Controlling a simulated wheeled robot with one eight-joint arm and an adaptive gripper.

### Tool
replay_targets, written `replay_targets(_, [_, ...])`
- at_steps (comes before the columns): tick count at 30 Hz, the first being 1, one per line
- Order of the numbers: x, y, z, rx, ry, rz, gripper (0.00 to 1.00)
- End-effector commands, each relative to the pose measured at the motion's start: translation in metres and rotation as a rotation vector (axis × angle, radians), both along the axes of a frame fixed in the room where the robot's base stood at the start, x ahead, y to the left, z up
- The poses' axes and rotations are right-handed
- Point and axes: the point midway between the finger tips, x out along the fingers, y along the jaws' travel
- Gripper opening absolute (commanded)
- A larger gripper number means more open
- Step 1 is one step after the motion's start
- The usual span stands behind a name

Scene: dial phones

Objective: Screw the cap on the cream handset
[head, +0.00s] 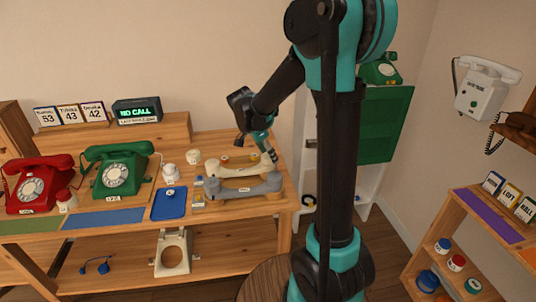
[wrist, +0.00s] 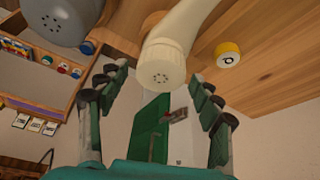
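I cannot tell whether that rim is a separate cap. My gripper (head: 271,154) is at the handset's right end. In the wrist view my gripper (wrist: 158,78) is open, its fingers apart on either side of the handset end, with no clear contact. A round yellow piece (wrist: 228,54) with a dark ring sits on the wood beside it.
The grey handset (wrist: 65,20) is close by in the wrist view. A blue tray (head: 169,204), white jars (head: 193,157), a green phone (head: 115,172) and a red phone (head: 38,185) stand leftward. A shelf (head: 470,242) with small jars stands at right.

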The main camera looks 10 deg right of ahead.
Motion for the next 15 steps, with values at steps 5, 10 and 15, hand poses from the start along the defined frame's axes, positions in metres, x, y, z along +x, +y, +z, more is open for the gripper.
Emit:
replay_targets(5, [0.000,0.000,0.000,0.000,0.000,0.000,0.71])
replay_targets(10, [0.000,0.001,0.002,0.000,0.000,0.000,0.71])
replay_targets(15, [-0.003,0.007,0.019,0.000,0.001,0.002,0.71])
